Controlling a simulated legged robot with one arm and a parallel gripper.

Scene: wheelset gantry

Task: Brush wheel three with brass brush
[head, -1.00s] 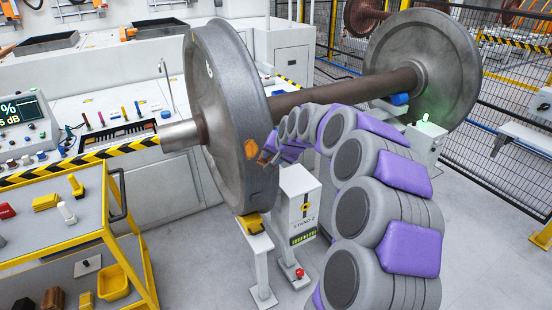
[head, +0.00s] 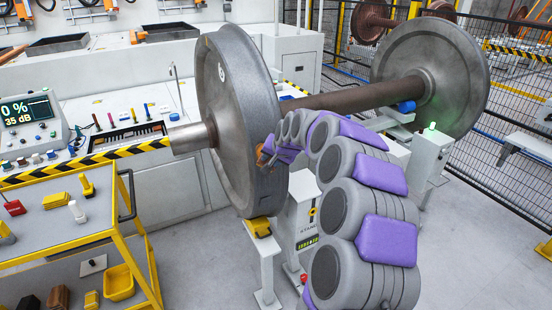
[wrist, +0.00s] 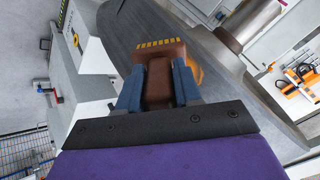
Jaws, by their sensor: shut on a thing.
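The near wheel (head: 240,110) of a wheelset stands large in the head view, with a round white mark on its face; I cannot read a number for certain. Its grey surface also fills the middle of the wrist view (wrist: 130,30). My gripper (head: 268,152) is at the wheel's right side, by the tread. In the wrist view, its blue fingers (wrist: 159,84) are shut on a brown-handled brush (wrist: 159,70) with yellow bristles pointing at the wheel. An orange patch (wrist: 196,75) shows beside the brush. Whether the bristles touch the wheel is unclear.
A rusty axle (head: 355,95) runs to the far wheel (head: 430,75). A white stand (head: 303,215) and a yellow chock (head: 259,226) are below the near wheel. A yellow cart (head: 75,225) with tools stands left. A mesh fence (head: 510,130) is at right.

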